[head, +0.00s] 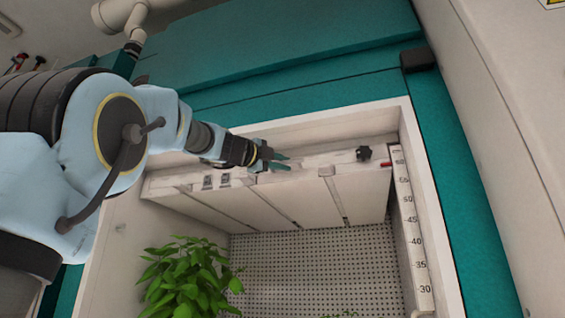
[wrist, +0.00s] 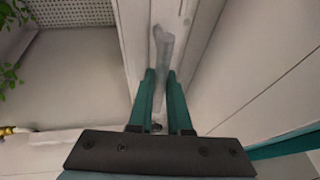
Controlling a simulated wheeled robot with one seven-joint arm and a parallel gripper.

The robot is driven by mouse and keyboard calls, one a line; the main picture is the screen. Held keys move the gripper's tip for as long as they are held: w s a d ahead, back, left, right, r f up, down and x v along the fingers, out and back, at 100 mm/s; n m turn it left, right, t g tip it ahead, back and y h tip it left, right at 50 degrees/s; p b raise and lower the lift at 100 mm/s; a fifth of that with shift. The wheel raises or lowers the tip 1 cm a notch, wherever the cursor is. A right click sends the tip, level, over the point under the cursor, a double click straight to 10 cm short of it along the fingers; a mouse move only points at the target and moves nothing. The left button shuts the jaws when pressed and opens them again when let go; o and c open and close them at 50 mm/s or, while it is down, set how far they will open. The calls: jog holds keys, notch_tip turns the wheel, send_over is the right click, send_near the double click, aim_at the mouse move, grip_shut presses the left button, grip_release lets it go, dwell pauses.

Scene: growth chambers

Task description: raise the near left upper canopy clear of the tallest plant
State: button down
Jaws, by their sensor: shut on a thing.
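The canopy (head: 265,200) is a white panel unit across the upper part of the open chamber. A pale grey handle bar (wrist: 163,48) on its front edge runs between the teal fingers of my gripper (wrist: 161,76) in the wrist view. My gripper (head: 274,161) is shut on this handle at the canopy's front face in the head view. The tallest visible plant (head: 190,280) is leafy and green, below the canopy at the lower left. Some leaves (wrist: 8,45) show at the wrist view's left edge. A red pointer (head: 386,164) sits at the canopy's right end, near the scale's top.
A numbered scale (head: 414,235) runs down the chamber's right side. A black knob (head: 364,153) is on the canopy's right front. A perforated back wall (head: 320,265) lies behind. Teal casing (head: 290,50) surrounds the chamber. A small second plant (head: 342,315) barely shows at the bottom.

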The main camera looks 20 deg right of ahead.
jog(key=shift+a+r, duration=0.1)
jog(key=shift+r, duration=0.3)
jog(key=c, duration=1.2)
grip_release()
jog(key=shift+c, duration=0.2)
jog(key=o, duration=0.4)
jog(key=shift+f, duration=0.2)
jog(key=b+v, duration=0.4)
jog(key=v, duration=0.6)
jog(key=shift+s+a+f, duration=0.15)
jog(key=shift+a, duration=0.1)
